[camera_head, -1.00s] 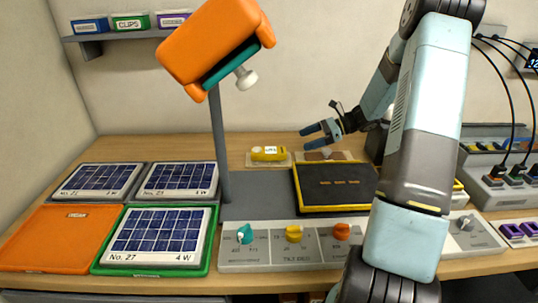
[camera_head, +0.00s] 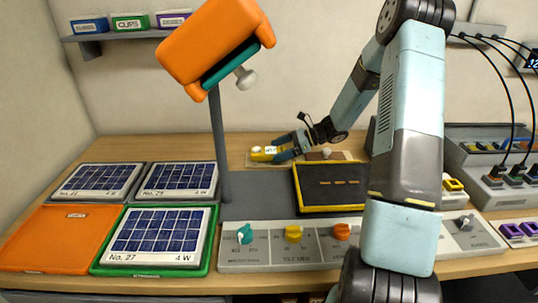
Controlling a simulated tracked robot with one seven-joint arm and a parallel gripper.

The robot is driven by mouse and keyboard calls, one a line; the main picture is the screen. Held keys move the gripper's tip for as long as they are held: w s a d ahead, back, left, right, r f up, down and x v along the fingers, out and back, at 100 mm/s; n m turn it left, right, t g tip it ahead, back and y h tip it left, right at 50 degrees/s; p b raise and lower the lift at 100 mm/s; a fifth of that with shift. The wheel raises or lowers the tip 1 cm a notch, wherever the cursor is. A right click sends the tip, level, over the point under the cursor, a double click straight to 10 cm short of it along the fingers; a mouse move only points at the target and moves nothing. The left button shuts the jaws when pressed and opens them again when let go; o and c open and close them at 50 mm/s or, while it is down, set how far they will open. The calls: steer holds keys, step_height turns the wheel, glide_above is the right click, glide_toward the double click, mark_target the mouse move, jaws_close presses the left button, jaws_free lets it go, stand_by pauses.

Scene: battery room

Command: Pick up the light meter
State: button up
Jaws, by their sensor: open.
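The light meter looks to be the small yellow device (camera_head: 258,154) with a white dome and a small pale display. The fingers overlap the device's right end in this view. I cannot tell whether they touch it. The device's right end is partly hidden behind the fingers.
A grey post (camera_head: 219,150) with an orange lamp (camera_head: 212,42) stands left of the device. A black panel with a yellow rim (camera_head: 330,207) lies in front of my gripper. A control box (camera_head: 265,260) with knobs sits at the front. Solar panels (camera_head: 158,236) fill the left.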

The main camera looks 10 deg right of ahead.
steer(key=shift+x, duration=1.15)
steer(key=c, duration=1.2)
steer(key=shift+o, duration=0.2)
steer(key=shift+r, duration=0.15)
